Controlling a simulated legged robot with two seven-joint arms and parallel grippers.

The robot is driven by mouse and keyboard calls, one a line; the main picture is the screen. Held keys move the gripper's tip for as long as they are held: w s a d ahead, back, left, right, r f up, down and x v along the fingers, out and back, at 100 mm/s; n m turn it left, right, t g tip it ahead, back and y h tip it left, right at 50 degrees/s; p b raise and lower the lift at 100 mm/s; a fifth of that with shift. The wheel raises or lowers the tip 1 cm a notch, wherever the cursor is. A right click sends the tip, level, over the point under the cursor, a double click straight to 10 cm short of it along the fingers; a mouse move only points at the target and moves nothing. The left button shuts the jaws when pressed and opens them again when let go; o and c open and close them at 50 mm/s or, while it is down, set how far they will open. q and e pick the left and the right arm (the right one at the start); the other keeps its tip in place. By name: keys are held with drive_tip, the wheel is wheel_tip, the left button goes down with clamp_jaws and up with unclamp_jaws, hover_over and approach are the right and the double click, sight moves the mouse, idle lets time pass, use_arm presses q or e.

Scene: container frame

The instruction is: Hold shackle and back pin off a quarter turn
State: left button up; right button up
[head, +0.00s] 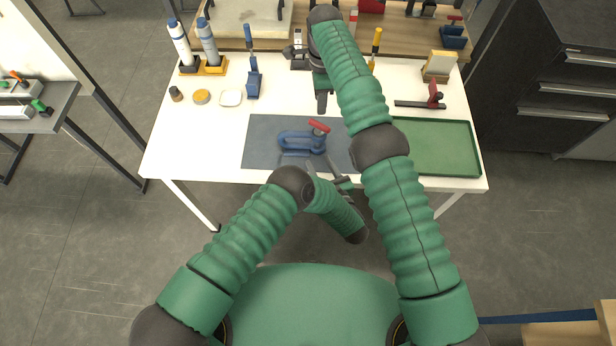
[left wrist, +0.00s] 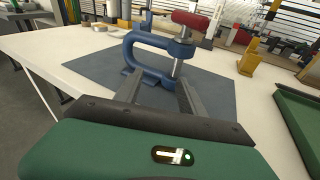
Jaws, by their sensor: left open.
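The blue shackle (head: 293,136) sits on the grey mat, its closed end to the left. It also shows in the left wrist view (left wrist: 138,62). Its pin (left wrist: 178,66) stands upright through the open end, with a red handle (head: 319,126) on top, seen also in the left wrist view (left wrist: 190,20). My left gripper (head: 321,161) is open and empty at the shackle's near side, fingers pointing at it (left wrist: 160,86). I cannot tell whether they touch it. My right gripper (head: 321,100) is above the table beyond the handle, apart from it; its finger gap is unclear.
The grey mat (head: 262,153) lies on the white table. A green tray (head: 476,150) is at the right, partly behind my right arm. A red-handled tool (head: 435,97), a blue clamp (head: 253,84), small round containers (head: 201,97) and bottles (head: 180,42) stand farther back.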

sight(283, 143)
use_arm(q)
drive_tip(key=s+a+f+n+y, duration=0.1)
drive_tip(key=s+a+n+y, duration=0.2)
drive_tip(key=s+a, duration=0.1)
drive_tip(key=x, duration=1.6)
drive_tip(key=shift+w+a+r, duration=0.1)
drive_tip(key=shift+w+r, duration=0.05)
drive_tip(key=shift+w, duration=0.2)
clamp_jaws()
